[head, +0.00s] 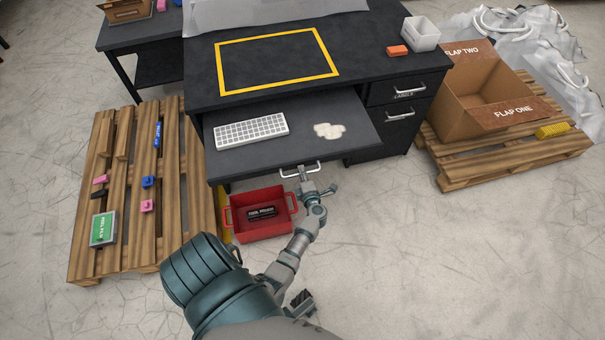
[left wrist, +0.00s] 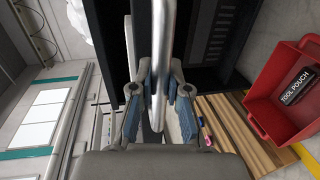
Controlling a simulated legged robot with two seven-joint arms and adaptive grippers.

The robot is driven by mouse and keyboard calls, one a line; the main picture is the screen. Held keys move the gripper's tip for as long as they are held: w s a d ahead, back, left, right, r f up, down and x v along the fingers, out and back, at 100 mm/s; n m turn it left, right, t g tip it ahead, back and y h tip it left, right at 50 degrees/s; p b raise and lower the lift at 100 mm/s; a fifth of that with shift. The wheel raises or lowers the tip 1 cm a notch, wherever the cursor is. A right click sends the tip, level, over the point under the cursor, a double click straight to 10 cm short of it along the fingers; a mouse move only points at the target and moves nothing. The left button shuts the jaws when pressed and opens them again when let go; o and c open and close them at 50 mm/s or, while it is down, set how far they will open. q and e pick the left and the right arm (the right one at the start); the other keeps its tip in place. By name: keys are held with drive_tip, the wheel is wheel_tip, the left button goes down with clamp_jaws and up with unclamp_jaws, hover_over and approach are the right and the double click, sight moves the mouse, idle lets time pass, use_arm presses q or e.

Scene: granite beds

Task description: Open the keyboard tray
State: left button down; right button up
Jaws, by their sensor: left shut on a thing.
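The keyboard tray (head: 290,148) is a dark pull-out shelf under the black desk. In the left wrist view, the fingers (left wrist: 160,95) are shut around the bar (left wrist: 163,45).
A red bin (head: 240,234) with a tool pouch stands on the floor under the tray front. A wooden pallet (head: 182,205) lies at left. A pallet (head: 463,181) with an open cardboard box (head: 475,95) is at right. Floor right of my arm is clear.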

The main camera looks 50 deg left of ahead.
use_arm(q)
drive_tip(key=shift+s+a+f, duration=0.25)
drive_tip(key=shift+a+f, duration=0.05)
drive_tip(key=shift+f, duration=0.2)
drive_tip(key=shift+s+d+r, duration=0.1)
drive_tip(key=shift+d, duration=0.35)
drive_tip(key=c, duration=1.1)
unclamp_jaws()
drive_tip(key=shift+d+r, duration=0.25)
drive_tip(key=shift+d, duration=0.2)
drive_tip(key=shift+c, duration=0.2)
drive_tip(key=shift+a, duration=0.35)
drive_tip(key=shift+a+f, duration=0.1)
drive_tip(key=v, duration=0.7)
